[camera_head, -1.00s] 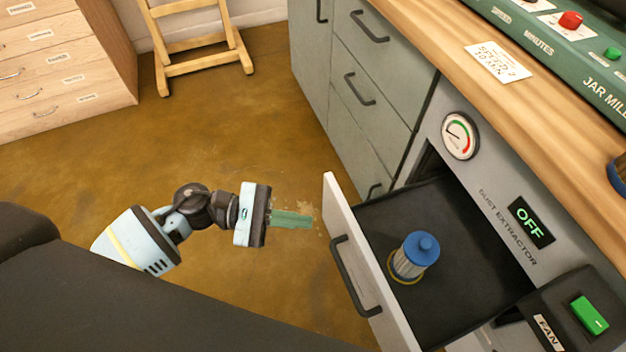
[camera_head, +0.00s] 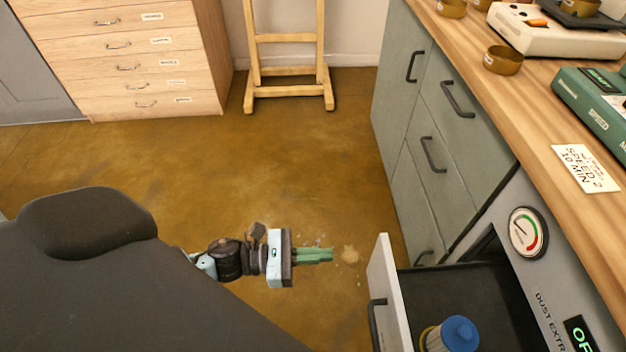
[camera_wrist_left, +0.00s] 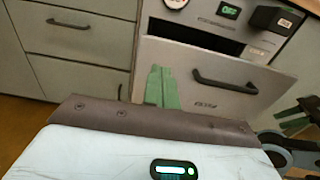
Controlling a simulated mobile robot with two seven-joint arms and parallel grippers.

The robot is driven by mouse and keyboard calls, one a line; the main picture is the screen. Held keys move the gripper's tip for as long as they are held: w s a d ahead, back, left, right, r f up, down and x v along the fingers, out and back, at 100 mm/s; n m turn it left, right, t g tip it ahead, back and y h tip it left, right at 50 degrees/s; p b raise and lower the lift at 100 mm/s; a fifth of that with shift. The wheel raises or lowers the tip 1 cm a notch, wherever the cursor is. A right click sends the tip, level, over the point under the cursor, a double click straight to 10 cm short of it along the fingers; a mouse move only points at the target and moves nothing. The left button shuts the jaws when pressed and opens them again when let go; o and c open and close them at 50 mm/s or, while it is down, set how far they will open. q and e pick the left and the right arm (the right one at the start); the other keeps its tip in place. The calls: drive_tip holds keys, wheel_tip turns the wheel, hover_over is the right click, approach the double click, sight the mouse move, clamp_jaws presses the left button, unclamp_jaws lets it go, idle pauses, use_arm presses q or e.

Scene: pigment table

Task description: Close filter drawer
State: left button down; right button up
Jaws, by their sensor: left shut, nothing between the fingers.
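The filter drawer (camera_head: 388,268) of the dust extractor stands open, its pale front pulled well out from the cabinet. Its dark handle (camera_head: 377,322) is partly cut off below. A blue-capped filter (camera_head: 458,335) stands inside. In the left wrist view the drawer front (camera_wrist_left: 215,85) faces me, with its handle (camera_wrist_left: 224,82) to the right of my fingers. My left gripper (camera_head: 330,255) is shut and empty, left of the drawer front and apart from it in the head view. Its green fingers (camera_wrist_left: 160,85) overlap the front in the wrist view. My right gripper (camera_wrist_left: 294,118) shows partly at the right edge.
The grey cabinet (camera_head: 440,150) and wooden worktop (camera_head: 520,85) run along the right. A gauge (camera_head: 527,233) sits above the drawer opening. A wooden stand (camera_head: 290,72) and a chest of drawers (camera_head: 130,60) stand at the back. The brown floor (camera_head: 200,160) between is clear.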

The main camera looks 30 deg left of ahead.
sight(382, 252)
use_arm(q)
drive_tip(key=p+x, duration=0.1)
drive_tip(key=x, duration=0.9)
drive_tip(key=shift+d, duration=0.1)
use_arm(e)
drive_tip(key=shift+s+r, duration=0.2)
drive_tip(key=shift+r, duration=0.3)
use_arm(q)
drive_tip(key=shift+w, duration=0.1)
use_arm(e)
drive_tip(key=shift+w, duration=0.1)
